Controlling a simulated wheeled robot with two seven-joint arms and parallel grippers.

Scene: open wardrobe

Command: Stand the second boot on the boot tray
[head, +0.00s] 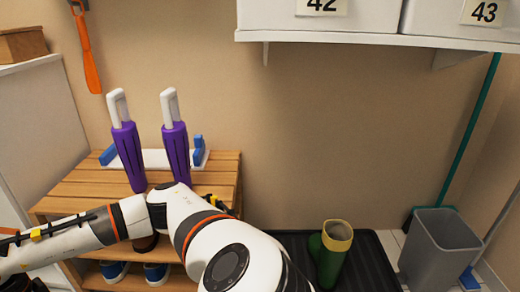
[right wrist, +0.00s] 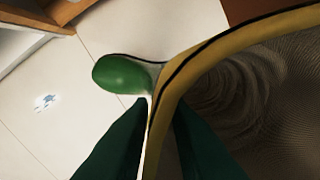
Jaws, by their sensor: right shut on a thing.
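One green boot with a yellow rim (head: 335,250) stands upright on the black boot tray (head: 373,266), near its middle. In the right wrist view, my right gripper (right wrist: 157,98) is shut on the rim of another green boot (right wrist: 121,73). Its dark green fingers lie one on each side of the yellow rim. The boot's open top, grey inside, fills the right of that view, and its rounded green toe shows past the rim. Pale floor tiles show beyond the toe. This boot and both grippers are outside the head view.
A slatted wooden bench (head: 210,183) holds two purple upright things with white tops; blue shoes (head: 115,271) sit below. A grey bin (head: 438,252) stands right of the tray. A white shelf (head: 350,38) overhangs at the back. Bare tray shows beside the standing boot.

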